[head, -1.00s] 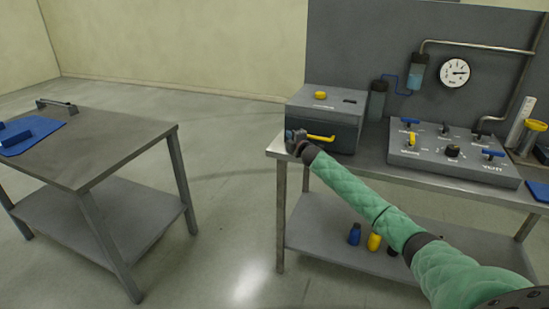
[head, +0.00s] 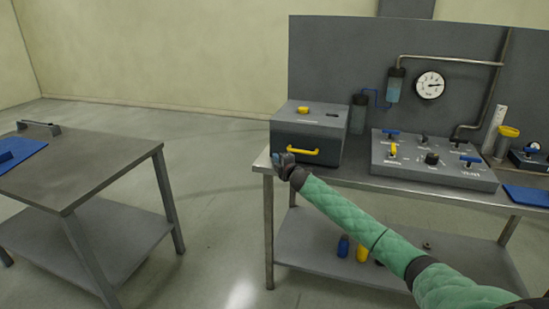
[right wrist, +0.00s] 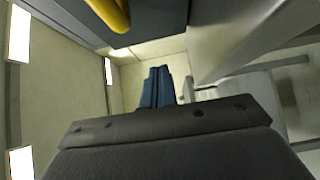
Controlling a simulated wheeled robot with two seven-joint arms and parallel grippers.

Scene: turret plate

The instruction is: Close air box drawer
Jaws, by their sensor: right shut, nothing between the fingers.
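The grey air box (head: 312,113) stands on the left end of the right-hand table. Its dark drawer front (head: 330,150) carries a yellow handle (head: 303,151) and looks about flush with the box; a small gap cannot be told. My right gripper (head: 279,158) is just below and left of the handle, near the table's left edge, apart from the handle. In the right wrist view its blue fingers (right wrist: 157,86) are together and empty. The yellow handle (right wrist: 110,12) shows above them at the top edge. My left gripper is not in view.
The right-hand table (head: 355,178) also bears a valve panel (head: 432,171), a gauge board (head: 340,60) behind and a yellow-topped funnel (head: 508,132). Bottles (head: 343,246) stand on the lower shelf. Another table (head: 90,170) is at left, with open floor between.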

